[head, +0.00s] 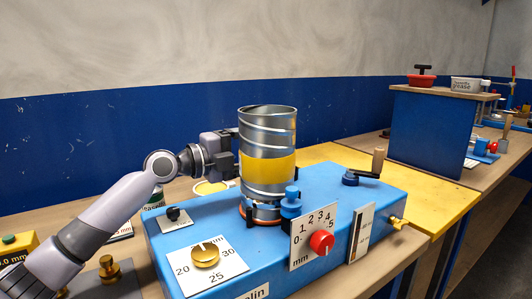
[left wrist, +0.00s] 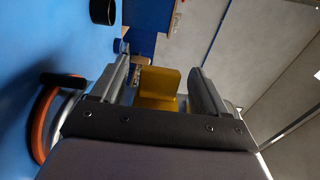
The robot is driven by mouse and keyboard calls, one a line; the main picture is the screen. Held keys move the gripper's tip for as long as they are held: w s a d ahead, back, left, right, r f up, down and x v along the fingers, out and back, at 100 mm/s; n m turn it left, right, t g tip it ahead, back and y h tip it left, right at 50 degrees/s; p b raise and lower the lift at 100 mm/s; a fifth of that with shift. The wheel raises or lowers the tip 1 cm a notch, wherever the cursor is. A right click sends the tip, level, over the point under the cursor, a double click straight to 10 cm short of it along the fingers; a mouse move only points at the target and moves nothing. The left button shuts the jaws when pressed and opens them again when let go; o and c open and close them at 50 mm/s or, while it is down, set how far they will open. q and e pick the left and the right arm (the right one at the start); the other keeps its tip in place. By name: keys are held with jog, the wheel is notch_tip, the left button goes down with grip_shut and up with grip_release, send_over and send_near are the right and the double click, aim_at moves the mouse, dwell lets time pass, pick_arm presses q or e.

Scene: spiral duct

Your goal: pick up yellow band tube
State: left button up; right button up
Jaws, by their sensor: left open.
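The tube with the yellow band (head: 267,167) stands upright on the blue machine (head: 228,259), a shiny metal cylinder with spiral seams. Its foot sits in a reddish ring (head: 262,221). My left gripper (head: 235,152) is at the tube's left side, level with the band; the tube partly hides its fingers. In the left wrist view my left gripper (left wrist: 160,80) is open, with a yellow patch (left wrist: 158,85) showing between its fingers. I cannot tell whether that patch is the band, or whether the fingers touch the tube. My right gripper is not in view.
A blue knob (head: 291,203) and a scale plate with a red knob (head: 321,241) stand in front of the tube. A crank (head: 378,160) is to its right. A yellow table section (head: 335,153) lies behind. A blue cabinet (head: 431,131) stands at the right.

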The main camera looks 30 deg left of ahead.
pick_arm(q)
jog(key=shift+w+d, duration=0.2)
jog(key=shift+w, duration=0.1)
jog(key=shift+c, duration=0.3)
jog(key=c, duration=1)
jog(key=shift+c, duration=1.2)
jog(key=shift+r, duration=0.15)
